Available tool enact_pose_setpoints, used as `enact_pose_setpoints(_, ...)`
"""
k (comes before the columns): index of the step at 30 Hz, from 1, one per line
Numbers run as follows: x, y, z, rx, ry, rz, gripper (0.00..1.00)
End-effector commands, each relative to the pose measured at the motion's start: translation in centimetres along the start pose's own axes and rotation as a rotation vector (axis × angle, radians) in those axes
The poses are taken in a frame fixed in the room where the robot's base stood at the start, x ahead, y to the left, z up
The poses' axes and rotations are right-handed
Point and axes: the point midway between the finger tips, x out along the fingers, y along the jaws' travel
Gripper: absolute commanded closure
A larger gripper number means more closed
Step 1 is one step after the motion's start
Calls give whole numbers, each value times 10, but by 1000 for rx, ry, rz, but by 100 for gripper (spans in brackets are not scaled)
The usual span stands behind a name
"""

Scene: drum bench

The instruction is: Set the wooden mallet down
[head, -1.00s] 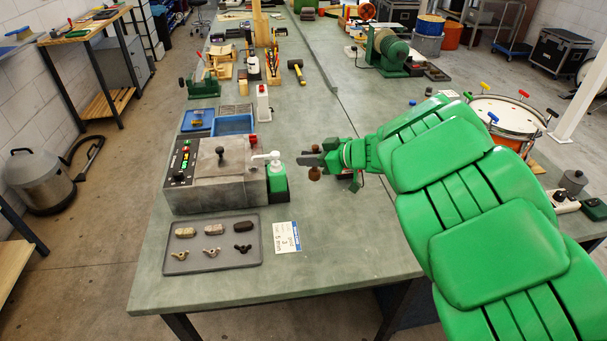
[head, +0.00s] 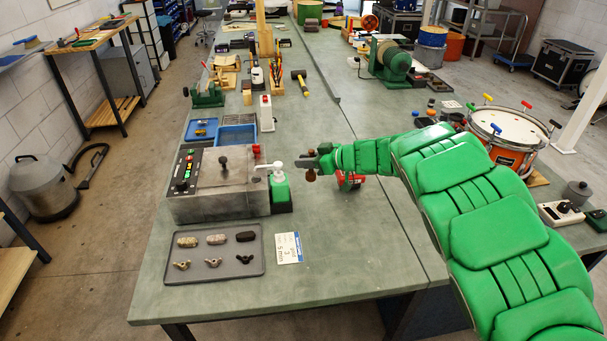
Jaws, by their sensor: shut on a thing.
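A grey machine (head: 218,200) stands left of the bottle, with a grey tray (head: 215,271) of small parts in front. A yellow-handled mallet (head: 300,83) lies farther back. The bench's front right is clear.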

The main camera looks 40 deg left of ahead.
Motion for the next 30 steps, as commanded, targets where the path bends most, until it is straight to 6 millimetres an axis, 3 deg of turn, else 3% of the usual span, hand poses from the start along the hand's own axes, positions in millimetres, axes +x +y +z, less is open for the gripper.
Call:
enact_pose_setpoints(18, 37, 27, 33, 2, -1, -2, 100)
enact_pose_setpoints(30, 45, 34, 39, 0, 0, -1, 100)
